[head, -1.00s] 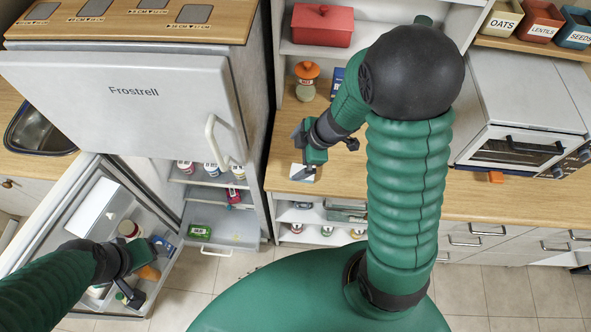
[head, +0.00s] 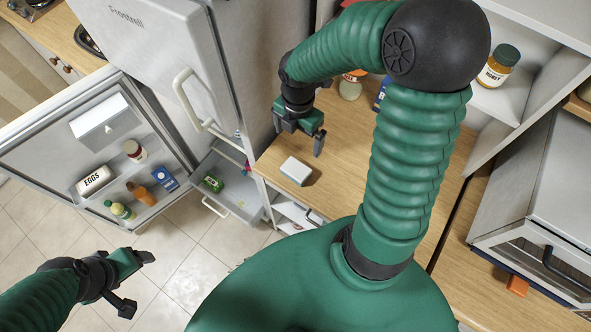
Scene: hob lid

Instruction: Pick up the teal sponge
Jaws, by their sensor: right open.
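A small block (head: 296,170), pale on top with a bluish side, lies on the wooden counter near its front left edge. It is the only sponge-like thing I see, and its teal colour is faint here. My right gripper (head: 301,130) is open and empty, above the counter and a little beyond the block in the picture, apart from it. My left gripper (head: 136,281) looks open and empty, over the floor at the lower left.
The fridge door (head: 40,150) stands open with eggs and bottles in it. A fridge drawer (head: 235,200) is pulled out beside the counter. A jar (head: 352,85) stands behind my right arm. An orange block (head: 517,286) lies near the oven. The counter around the sponge-like block is clear.

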